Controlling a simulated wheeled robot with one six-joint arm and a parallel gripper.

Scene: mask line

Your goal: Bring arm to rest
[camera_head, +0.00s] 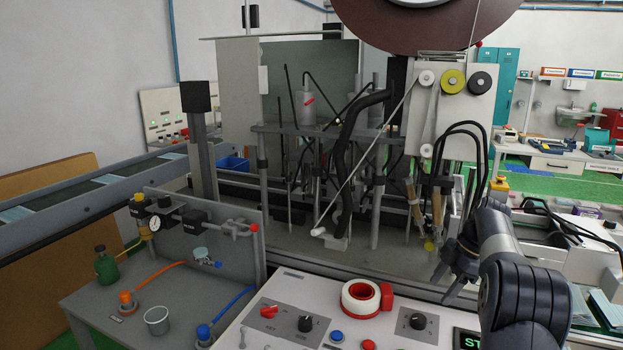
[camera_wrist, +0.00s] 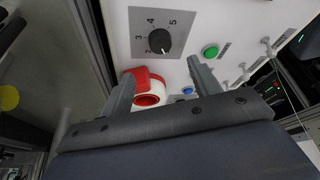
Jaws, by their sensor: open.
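My arm comes in from the right in the head view, and my gripper (camera_head: 447,284) hangs over the back right of the white control panel (camera_head: 260,343). In the wrist view, the two fingers of my gripper (camera_wrist: 163,82) stand well apart with nothing held between them.
The machine with rods and hoses (camera_head: 310,110) rises behind. A grey bench with a gauge (camera_head: 160,222) is at left.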

